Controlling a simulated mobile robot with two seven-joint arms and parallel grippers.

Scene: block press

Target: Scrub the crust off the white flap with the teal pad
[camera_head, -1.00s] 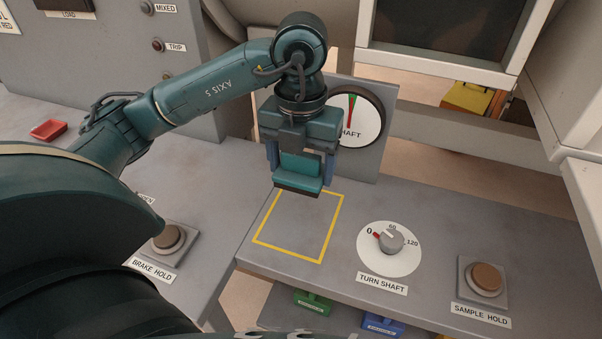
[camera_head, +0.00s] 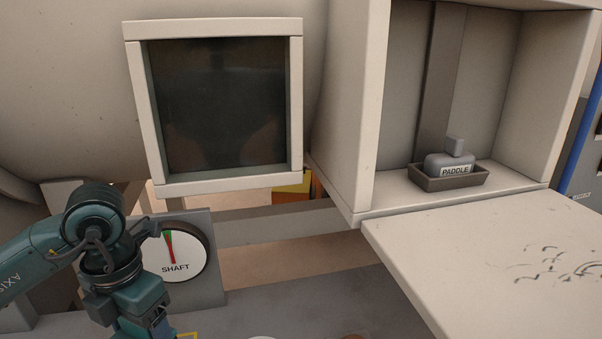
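The white flap (camera_head: 470,265) is folded down flat at the right, below the open cabinet. Dark crust marks (camera_head: 560,268) lie on its right part. My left arm comes in at the lower left, and its wrist shows in front of the shaft dial. The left gripper's fingers are cut off by the bottom edge. The teal pad is out of view now; one second ago a teal block was between the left gripper's fingers. My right gripper is not in view.
The open cabinet (camera_head: 365,110) holds a grey block labelled PADDLE (camera_head: 450,163) in a dark tray (camera_head: 470,181). A dark framed window (camera_head: 218,105) is at centre left. The SHAFT dial (camera_head: 178,255) stands beside my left wrist.

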